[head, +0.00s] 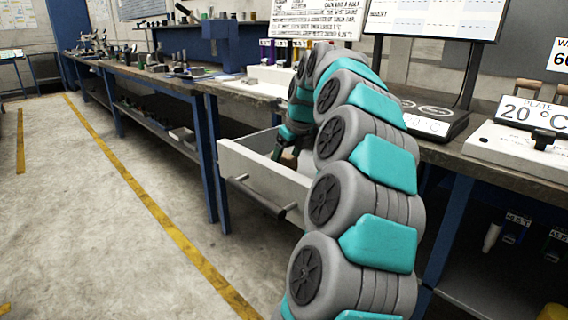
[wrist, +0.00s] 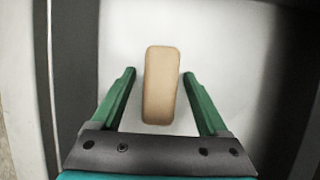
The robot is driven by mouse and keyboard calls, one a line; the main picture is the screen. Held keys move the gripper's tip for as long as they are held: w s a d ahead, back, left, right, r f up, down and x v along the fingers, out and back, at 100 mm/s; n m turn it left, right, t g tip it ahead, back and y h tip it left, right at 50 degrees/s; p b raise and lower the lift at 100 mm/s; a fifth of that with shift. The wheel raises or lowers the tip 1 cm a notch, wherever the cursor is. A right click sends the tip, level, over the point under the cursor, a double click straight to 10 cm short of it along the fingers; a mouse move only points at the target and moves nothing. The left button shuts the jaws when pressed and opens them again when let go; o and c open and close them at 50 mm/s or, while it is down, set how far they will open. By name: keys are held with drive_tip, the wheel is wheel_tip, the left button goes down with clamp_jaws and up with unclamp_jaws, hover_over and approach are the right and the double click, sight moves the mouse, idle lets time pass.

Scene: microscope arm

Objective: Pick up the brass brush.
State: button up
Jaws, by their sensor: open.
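In the wrist view, a tan, wood-coloured oblong block with rounded corners lies on the pale floor of a drawer; it looks like the back of the brass brush (wrist: 161,95), and no bristles show. My gripper (wrist: 159,73) is open, with one green finger on each side of the block and a gap on both sides. I cannot tell how far above the drawer floor the fingertips are. In the head view, my gripper (head: 284,150) reaches down into the open drawer (head: 232,160), and the brush is hidden there.
The drawer walls stand close around my gripper. The workbench (head: 465,158) has a scale (head: 432,118) and a white plate device (head: 525,150) on its right part. A blue press-like stand (head: 220,45) and small tools are farther back. The floor at left is clear.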

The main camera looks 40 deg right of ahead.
sight(284, 153)
clamp_jaws()
idle(0.5)
drive_tip(key=shift+r, duration=0.15)
wheel_tip(284, 153, up, 6)
drive_tip(key=shift+f, duration=0.1)
drive_tip(key=shift+r, duration=2)
